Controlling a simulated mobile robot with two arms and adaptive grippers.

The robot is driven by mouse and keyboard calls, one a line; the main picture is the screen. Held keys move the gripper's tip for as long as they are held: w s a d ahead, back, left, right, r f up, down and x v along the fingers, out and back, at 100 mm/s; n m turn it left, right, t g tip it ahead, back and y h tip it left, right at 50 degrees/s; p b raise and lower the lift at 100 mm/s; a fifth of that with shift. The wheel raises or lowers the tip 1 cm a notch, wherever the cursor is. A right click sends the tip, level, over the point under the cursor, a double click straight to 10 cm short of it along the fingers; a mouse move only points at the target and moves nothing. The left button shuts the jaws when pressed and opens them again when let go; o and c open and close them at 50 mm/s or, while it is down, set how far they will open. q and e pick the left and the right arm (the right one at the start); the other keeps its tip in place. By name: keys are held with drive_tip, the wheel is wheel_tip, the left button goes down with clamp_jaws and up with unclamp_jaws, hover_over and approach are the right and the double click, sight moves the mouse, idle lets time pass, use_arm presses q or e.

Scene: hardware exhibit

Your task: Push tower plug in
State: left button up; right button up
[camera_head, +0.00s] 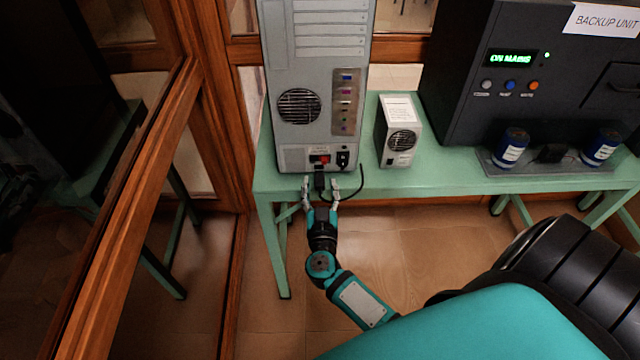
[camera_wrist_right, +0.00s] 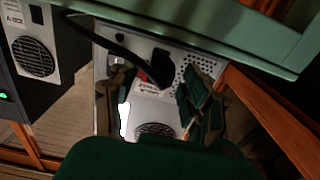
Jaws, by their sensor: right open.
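The grey computer tower (camera_head: 318,75) stands on the green table with its back panel facing me. Low on that panel are a red switch (camera_head: 319,159) and a black socket (camera_head: 343,159). The black tower plug (camera_head: 319,181) is at the panel's bottom edge, with its cable (camera_head: 354,190) curving off to the right. My right gripper (camera_head: 320,187) is open, with one finger on each side of the plug. In the right wrist view the dark plug (camera_wrist_right: 160,70) shows between the spread fingers; how deep it sits is unclear. My left gripper is out of view.
A small grey unit (camera_head: 399,132) with a fan stands right of the tower on the green table (camera_head: 450,177). Farther right are a black backup unit (camera_head: 470,90) and blue cylinders (camera_head: 510,148) on a plate. A wooden-framed partition (camera_head: 135,215) is close on the left.

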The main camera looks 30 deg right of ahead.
drive_tip(key=shift+w+d, duration=0.3)
drive_tip(key=shift+w, duration=0.2)
clamp_jaws()
